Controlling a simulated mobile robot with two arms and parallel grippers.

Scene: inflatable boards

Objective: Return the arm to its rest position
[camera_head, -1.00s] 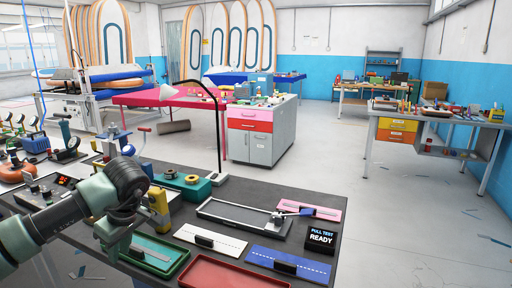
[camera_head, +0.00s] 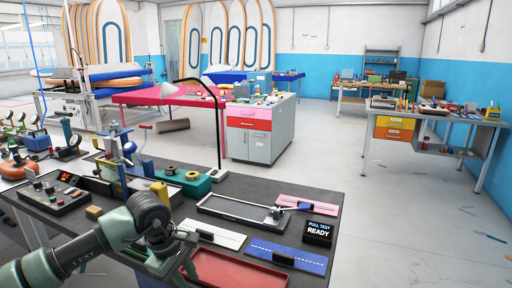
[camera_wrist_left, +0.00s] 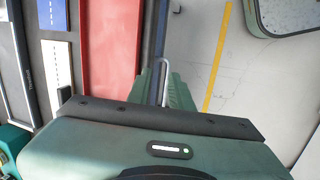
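My left arm comes in from the lower left of the head view, over the near edge of the dark workbench (camera_head: 262,188). My left gripper (camera_wrist_left: 163,82) points down past the bench edge in the wrist view. Its two green fingers stand a little apart, with a thin grey metal loop and pale floor visible between them. I see no object held. In the head view the arm's wrist hides most of the gripper. My right arm and gripper are not in view.
A red tray (camera_head: 228,270) lies beside the gripper. A control box (camera_head: 62,193) stands left. Floor to the right is mostly clear.

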